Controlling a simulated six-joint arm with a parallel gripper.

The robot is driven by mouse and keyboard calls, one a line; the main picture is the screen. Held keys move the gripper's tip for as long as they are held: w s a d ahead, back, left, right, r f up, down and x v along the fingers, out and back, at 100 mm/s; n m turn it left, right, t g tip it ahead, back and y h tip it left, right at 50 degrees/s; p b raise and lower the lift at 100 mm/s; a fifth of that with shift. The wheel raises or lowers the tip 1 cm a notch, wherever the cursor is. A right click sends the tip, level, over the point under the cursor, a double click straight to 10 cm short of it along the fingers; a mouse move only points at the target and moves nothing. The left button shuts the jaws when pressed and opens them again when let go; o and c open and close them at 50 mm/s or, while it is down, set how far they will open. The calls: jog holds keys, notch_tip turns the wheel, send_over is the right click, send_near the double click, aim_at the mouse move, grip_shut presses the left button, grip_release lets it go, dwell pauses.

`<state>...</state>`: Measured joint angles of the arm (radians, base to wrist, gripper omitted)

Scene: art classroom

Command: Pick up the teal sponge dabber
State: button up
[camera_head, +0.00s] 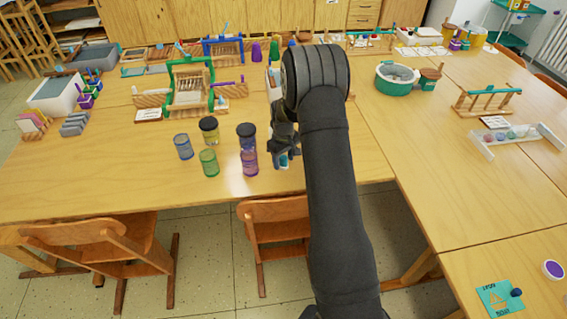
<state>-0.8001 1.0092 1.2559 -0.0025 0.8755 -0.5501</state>
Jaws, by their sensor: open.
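My gripper (285,148) is open and points down near the front edge of the wooden table, to the right of the jars. A small teal and white item (283,162), which looks like the teal sponge dabber, shows low between or just behind the fingers. My gripper and arm hide much of it. I cannot tell whether the fingers touch it.
Blue (183,147), green (208,162) and purple (250,163) clear jars stand close by on the left, with a dark-lidded jar (209,131) behind. A green frame (190,86) stands farther back. The tabletop (110,180) at front left is bare.

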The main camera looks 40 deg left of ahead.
jog(key=c, duration=1.1)
jog(key=shift+o, duration=0.4)
jog(key=shift+r, duration=0.15)
